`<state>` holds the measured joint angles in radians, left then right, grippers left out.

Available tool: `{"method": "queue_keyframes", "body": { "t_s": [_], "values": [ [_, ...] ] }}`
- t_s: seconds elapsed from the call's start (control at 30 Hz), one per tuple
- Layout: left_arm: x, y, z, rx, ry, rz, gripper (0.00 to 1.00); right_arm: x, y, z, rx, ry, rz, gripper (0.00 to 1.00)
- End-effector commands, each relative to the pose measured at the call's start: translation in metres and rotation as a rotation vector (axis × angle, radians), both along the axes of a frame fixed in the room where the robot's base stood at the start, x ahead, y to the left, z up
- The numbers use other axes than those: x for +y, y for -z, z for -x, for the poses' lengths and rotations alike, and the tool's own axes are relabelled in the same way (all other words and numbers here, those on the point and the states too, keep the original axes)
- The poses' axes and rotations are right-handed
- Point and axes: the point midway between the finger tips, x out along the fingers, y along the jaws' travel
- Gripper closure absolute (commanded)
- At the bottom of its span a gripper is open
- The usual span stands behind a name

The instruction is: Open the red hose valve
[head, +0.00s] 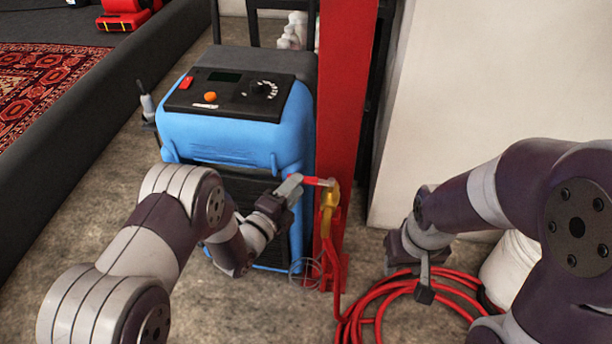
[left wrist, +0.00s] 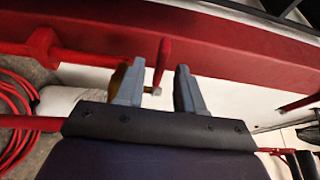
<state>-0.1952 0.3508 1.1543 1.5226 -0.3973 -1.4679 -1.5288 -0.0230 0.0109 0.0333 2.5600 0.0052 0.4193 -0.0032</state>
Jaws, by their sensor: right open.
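The red valve lever (head: 314,181) sticks out to the left from the brass valve (head: 329,196) on the red post (head: 345,90). My left gripper (head: 290,187) is at the lever's free end, pointing toward the post. In the left wrist view its two grey fingers (left wrist: 158,90) are apart, and the red lever (left wrist: 163,58) shows between them with clear space on both sides. The brass body is mostly hidden behind one finger there. My right gripper (head: 424,288) is open and empty, pointing down over the coiled red hose (head: 380,308).
A blue machine (head: 230,130) with a black control panel stands just left of the post, close to my left arm. A pale panel (head: 480,90) stands at the right. A dark pit edge (head: 110,120) with a patterned rug (head: 40,80) lies at the far left.

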Motion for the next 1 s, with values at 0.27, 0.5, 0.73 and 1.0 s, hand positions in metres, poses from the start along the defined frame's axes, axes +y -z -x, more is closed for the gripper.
{"method": "queue_keyframes", "body": {
  "t_s": [0.27, 0.5, 0.73, 1.0],
  "values": [
    [-0.027, 0.001, -0.041, 0.001, 0.000, 0.001, 0.63, 0.000, 0.010, 0.000, 0.000, 0.000, 0.000, 0.57],
    [-0.030, 0.000, -0.046, 0.003, -0.001, 0.001, 0.63, 0.000, 0.010, 0.000, 0.000, 0.000, 0.000, 0.57],
    [-0.030, 0.000, -0.045, 0.003, -0.001, 0.001, 1.00, 0.000, 0.010, 0.000, 0.000, 0.000, 0.000, 0.57],
    [-0.036, 0.001, -0.045, 0.003, -0.001, 0.001, 1.00, 0.000, 0.011, 0.000, 0.000, 0.000, 0.000, 0.57]
  ]
}}
